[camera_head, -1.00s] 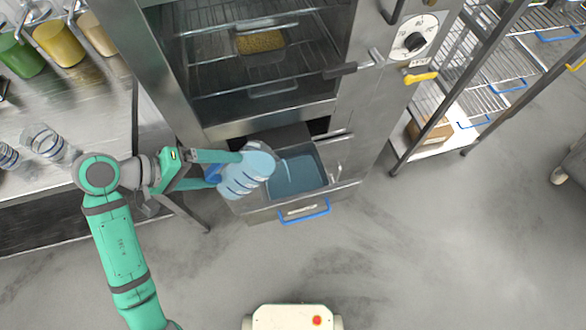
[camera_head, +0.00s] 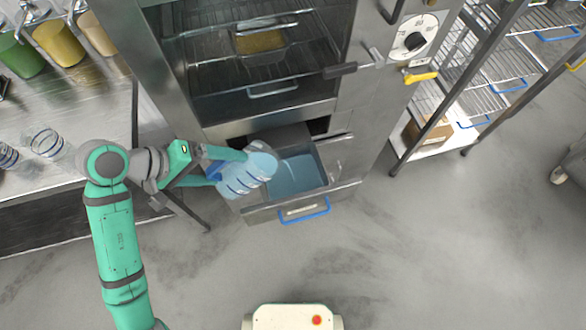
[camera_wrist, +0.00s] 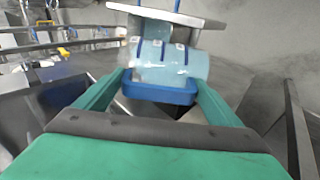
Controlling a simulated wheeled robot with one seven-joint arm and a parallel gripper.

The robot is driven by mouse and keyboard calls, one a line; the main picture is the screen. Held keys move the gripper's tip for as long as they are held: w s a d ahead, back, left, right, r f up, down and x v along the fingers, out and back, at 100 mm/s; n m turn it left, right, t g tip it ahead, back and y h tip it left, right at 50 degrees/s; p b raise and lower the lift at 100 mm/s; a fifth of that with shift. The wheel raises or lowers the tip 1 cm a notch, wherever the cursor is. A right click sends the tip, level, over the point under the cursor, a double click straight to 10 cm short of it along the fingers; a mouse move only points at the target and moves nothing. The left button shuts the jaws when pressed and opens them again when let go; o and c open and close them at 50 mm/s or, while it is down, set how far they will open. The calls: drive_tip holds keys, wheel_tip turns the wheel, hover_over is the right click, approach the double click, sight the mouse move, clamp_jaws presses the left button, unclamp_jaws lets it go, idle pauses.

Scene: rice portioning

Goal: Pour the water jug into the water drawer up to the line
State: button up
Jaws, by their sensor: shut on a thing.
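The water jug (camera_head: 246,172) is clear with blue bands and a blue handle, and holds pale blue water. It is tilted beside and over the left side of the open water drawer (camera_head: 318,196). My gripper (camera_head: 212,162) is shut on the jug's blue handle; in the wrist view the fingers (camera_wrist: 160,92) grip both sides of the handle, with the jug (camera_wrist: 165,62) beyond. The drawer holds blue water (camera_head: 294,174). No clear falling stream shows now at the jug's mouth. The fill line cannot be made out.
The steel cabinet (camera_head: 365,120) stands above the drawer, with wire racks and a tray of grain (camera_head: 260,41) inside. A blue drawer handle (camera_head: 304,211) sticks out in front.

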sight(206, 177)
drive_tip(key=shift+w+d+r+g+y, duration=0.1)
drive_tip(key=shift+d+r+g+y, duration=0.15)
drive_tip(key=shift+d+y, duration=0.25)
drive_tip(key=shift+w+d+r+g+y, duration=0.15)
drive_tip(key=shift+d+r+y, duration=0.2)
drive_tip(key=shift+y, duration=0.25)
idle(2.0)
drive_tip(key=shift+f+p, duration=0.1)
drive_tip(key=shift+p, duration=0.2)
drive_tip(key=shift+s+a+f+h, duration=0.15)
drive_tip(key=shift+a+f+h, duration=0.05)
drive_tip(key=shift+a+h, duration=0.35)
drive_tip(key=a+f+h, duration=0.1)
drive_tip(key=a+t+h, duration=0.1)
drive_tip(key=h, duration=0.1)
drive_tip(key=shift+s+f, duration=0.3)
drive_tip(key=shift+f, duration=0.05)
drive_tip(key=shift+s+a+f+t+h, duration=0.2)
drive_tip(key=shift+a+f+t+h, duration=0.2)
drive_tip(key=shift+a+f+h, duration=0.5)
drive_tip(key=a+f+t+h, duration=0.1)
drive_tip(key=f+h, duration=0.1)
drive_tip(key=f, duration=0.5)
drive_tip(key=s+a+f+t+h+b, duration=0.1)
drive_tip(key=a+f+h, duration=0.1)
drive_tip(key=f, duration=0.6)
drive_tip(key=shift+a+n+h, duration=0.15)
drive_tip(key=shift+n+h, duration=0.25)
drive_tip(key=shift+h, duration=0.35)
drive_tip(key=shift+a, duration=0.1)
